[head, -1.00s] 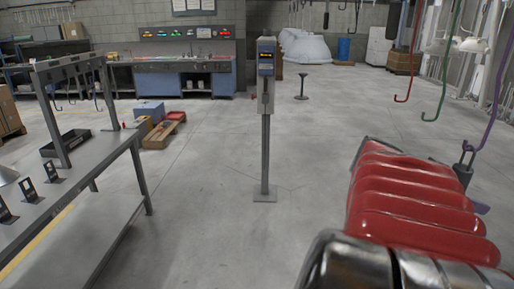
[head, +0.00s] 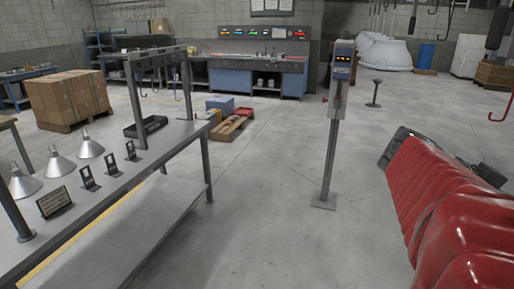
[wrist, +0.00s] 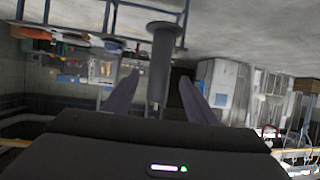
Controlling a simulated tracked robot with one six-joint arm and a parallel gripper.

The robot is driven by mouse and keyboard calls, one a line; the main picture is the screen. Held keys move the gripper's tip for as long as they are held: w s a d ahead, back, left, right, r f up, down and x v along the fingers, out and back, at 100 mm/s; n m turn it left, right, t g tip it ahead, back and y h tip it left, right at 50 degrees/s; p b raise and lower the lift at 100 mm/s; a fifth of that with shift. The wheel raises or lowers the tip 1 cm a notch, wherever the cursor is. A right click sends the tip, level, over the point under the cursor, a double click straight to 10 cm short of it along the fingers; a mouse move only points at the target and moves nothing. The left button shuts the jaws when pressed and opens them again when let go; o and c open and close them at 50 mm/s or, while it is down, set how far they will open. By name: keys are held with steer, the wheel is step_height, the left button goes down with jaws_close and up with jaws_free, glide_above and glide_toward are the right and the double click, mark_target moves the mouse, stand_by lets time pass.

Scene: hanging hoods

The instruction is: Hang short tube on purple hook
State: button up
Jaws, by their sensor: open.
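In the wrist view my gripper (wrist: 158,84) has its two purple fingers apart. A grey cylinder with a wider rim and a thin stem, apparently the short tube (wrist: 162,50), shows between and beyond the fingertips. I cannot tell whether it touches them. In the head view my red-sleeved arm fills the right side and hides the gripper and tube. The purple hook is in neither current view. A red hook (head: 503,113) is partly cut off at the right edge.
A grey workbench (head: 110,262) on the left holds conical hoods (head: 59,164), several dark stands and a black tray (head: 146,127). A post with a control box (head: 341,70) stands on the floor ahead. Stacked boxes (head: 68,98) sit behind the bench. Floor between bench and post is clear.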

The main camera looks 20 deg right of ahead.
steer(key=shift+v, duration=1.5)
steer(key=w+a+r+n+t+h, duration=0.1)
steer(key=w+r+n+t+h, duration=0.25)
steer(key=w+t, duration=0.45)
steer(key=w+a+r+n+t+h, duration=0.1)
steer(key=w+r+n+t+h, duration=0.2)
steer(key=w, duration=0.8)
steer(key=w+a+r+n+t+y, duration=0.2)
steer(key=w+a+n+t+y, duration=0.25)
steer(key=w+a+t, duration=0.4)
steer(key=w+a+f+n+t+y, duration=0.2)
steer(key=w+a+f+n+y, duration=0.15)
steer(key=a, duration=0.35)
steer(key=w+a+f+n+t+y, duration=0.25)
steer(key=a+n+y, duration=0.2)
steer(key=a, duration=0.25)
steer(key=s+a+f+n+g+y, duration=0.2)
steer(key=a+f+n+g+y, duration=0.15)
steer(key=a+f, duration=0.45)
steer(key=s+a+f+n+g+y, duration=0.1)
steer(key=s+a+f+g, duration=0.2)
steer(key=s+f, duration=0.3)
steer(key=s+a+f+n+g, duration=0.1)
steer(key=s+a+f+g, duration=0.2)
steer(key=s+f, duration=0.3)
steer(key=shift+s+a+f+g+y, duration=0.4)
steer(key=shift+s+g, duration=0.25)
steer(key=shift+s, duration=0.5)
